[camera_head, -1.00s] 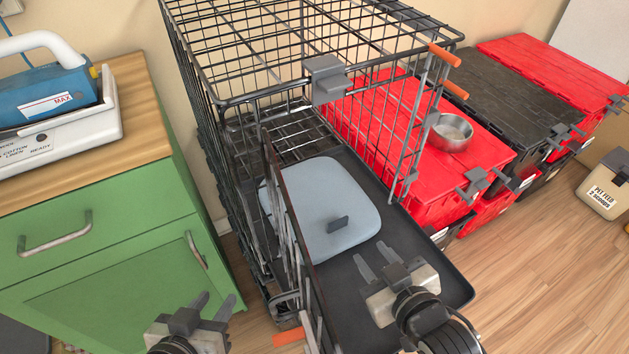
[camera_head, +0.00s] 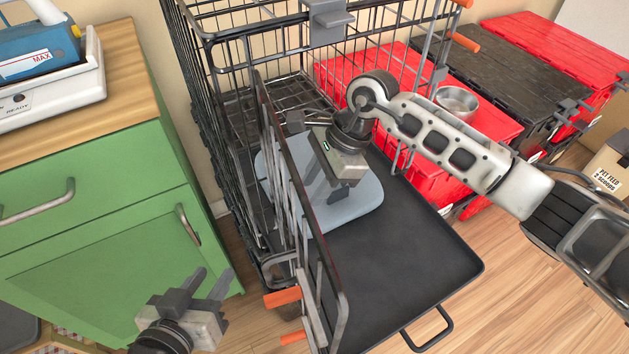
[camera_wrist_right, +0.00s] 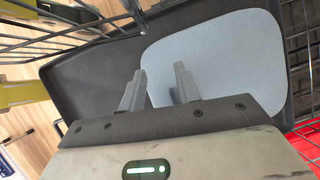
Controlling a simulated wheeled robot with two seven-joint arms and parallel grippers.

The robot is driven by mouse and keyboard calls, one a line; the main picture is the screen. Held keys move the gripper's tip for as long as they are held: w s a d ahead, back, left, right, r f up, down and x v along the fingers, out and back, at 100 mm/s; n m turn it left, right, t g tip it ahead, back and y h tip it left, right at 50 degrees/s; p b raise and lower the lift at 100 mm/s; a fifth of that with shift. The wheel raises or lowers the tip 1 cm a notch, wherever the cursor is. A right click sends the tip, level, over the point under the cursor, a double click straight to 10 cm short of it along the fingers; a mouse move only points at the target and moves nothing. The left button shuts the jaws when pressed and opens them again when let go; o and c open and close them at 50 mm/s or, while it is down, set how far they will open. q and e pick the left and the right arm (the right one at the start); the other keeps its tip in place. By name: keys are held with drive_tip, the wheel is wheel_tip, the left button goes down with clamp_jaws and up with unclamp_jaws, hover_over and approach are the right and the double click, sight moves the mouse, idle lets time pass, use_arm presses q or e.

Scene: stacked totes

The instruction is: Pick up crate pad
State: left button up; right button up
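The crate pad (camera_head: 362,191) is a flat, light blue-grey pad lying on the black crate tray (camera_head: 405,265), partly inside the wire crate. It also shows in the wrist view (camera_wrist_right: 225,60). My right gripper (camera_head: 324,194) is over the pad, fingers pointing down at it. I cannot tell whether the fingers touch the pad. My left gripper (camera_head: 212,280) is open and empty, left of the crate door.
The open wire crate door (camera_head: 290,195) stands along the tray's left side. Crate bars (camera_head: 235,75) rise behind the pad. Red totes (camera_head: 400,75) with a metal bowl (camera_head: 456,100) are at the right. A green cabinet (camera_head: 100,215) is at the left.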

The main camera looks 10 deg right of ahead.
sight(338, 190)
drive_tip(key=w+d+h, duration=0.1)
drive_tip(key=d+n+h, duration=0.1)
drive_tip(key=d+h, duration=0.1)
drive_tip(key=w+d+r+h, duration=0.1)
drive_tip(key=shift+w+d+n+t+h, duration=0.25)
drive_tip(key=shift+w+n+t+h, duration=0.05)
drive_tip(key=shift+w+h, duration=0.1)
drive_tip(key=shift+d+f, duration=0.1)
drive_tip(key=shift+f, duration=0.15)
wheel_tip(338, 190, down, 7)
drive_tip(key=shift+s+r, duration=0.1)
drive_tip(key=shift+r, duration=0.05)
clamp_jaws()
